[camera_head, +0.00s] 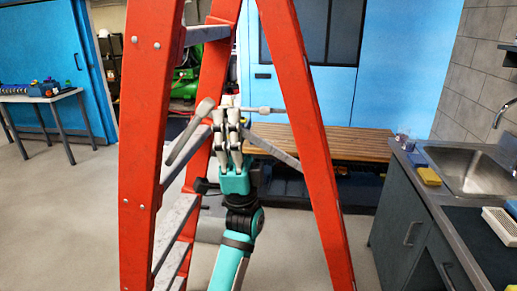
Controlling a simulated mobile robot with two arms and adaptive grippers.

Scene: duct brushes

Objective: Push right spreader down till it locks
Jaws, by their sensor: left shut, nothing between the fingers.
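An orange stepladder (318,150) stands open, with grey steps between its rails on the left. A grey bar (272,146), which looks like part of a spreader, slopes down to the right towards the right-hand leg. A thinner, roughly level bar (266,110) shows just above it. I cannot tell how these bars join or whether either is locked. My left gripper (229,104) is between the ladder legs, fingers up and shut with nothing between them. It overlaps the bars' left ends in the picture; contact is unclear. My right gripper is not in view.
A wooden-topped bench (335,143) stands behind the ladder. A counter with a sink (475,170) and a yellow sponge (428,176) is at the right. A small table (45,97) is at the far left. Open floor lies left of the ladder.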

